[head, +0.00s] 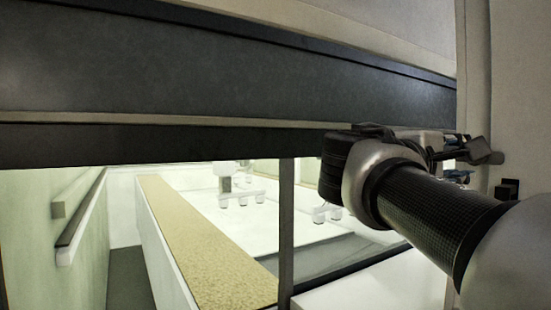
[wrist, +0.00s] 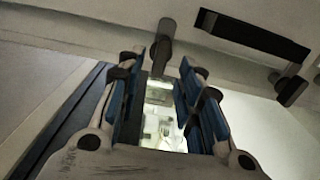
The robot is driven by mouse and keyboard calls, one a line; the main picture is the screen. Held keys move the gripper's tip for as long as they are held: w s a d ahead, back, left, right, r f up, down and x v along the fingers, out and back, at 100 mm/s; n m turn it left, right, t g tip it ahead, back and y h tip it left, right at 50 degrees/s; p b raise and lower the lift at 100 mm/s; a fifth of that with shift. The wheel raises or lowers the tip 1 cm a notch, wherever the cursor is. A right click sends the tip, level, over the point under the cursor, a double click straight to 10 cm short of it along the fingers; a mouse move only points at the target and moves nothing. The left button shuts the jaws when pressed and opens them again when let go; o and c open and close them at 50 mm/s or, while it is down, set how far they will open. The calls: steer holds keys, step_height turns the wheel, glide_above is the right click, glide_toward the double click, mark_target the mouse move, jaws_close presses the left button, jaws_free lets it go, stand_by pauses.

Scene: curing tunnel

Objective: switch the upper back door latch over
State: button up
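A dark latch lever (wrist: 164,38) with a rounded end sticks out from the pale frame at the top middle of the wrist view. My gripper (wrist: 162,68) is open, with its blue-padded fingers pointing towards this lever. The lever's lower end shows between the fingertips; whether either pad touches it I cannot tell. A second dark latch lever (wrist: 289,86) is to the right, outside the fingers. In the head view my gripper (head: 462,152) is at the pale post on the right, and my arm hides much of that area. Which lever is the upper one is not certain.
A dark horizontal beam (head: 220,95) crosses the head view above a glazed opening. Behind it are a yellow-topped long bench (head: 195,235) and pale fittings (head: 238,185). A small dark block (head: 507,189) is on the right post. A dark slot (wrist: 250,36) is in the frame.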

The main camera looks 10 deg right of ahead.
steer(key=v, duration=0.9)
steer(key=s+a+f+g+y+b, duration=0.1)
steer(key=s+f+y+b, duration=0.25)
steer(key=f, duration=1.15)
steer(key=s+f+y+b, duration=0.2)
steer(key=f+y+b, duration=0.2)
steer(key=f, duration=1.1)
steer(key=s+a+f+m+y+b, duration=0.1)
steer(key=s+a+f+y+b, duration=0.1)
steer(key=f, duration=0.7)
steer(key=s+a+f+m+y+b, duration=0.2)
steer(key=s+a+f+y+b, duration=0.1)
steer(key=a+f, duration=0.4)
steer(key=s+a+f+m+g+y+b, duration=0.1)
steer(key=s+a+f+y+b, duration=0.2)
steer(key=f, duration=0.8)
steer(key=shift+s+a+f+m+y, duration=0.35)
steer(key=shift+s+a+y, duration=0.2)
steer(key=shift+s+a, duration=0.4)
steer(key=shift+s+d, duration=0.15)
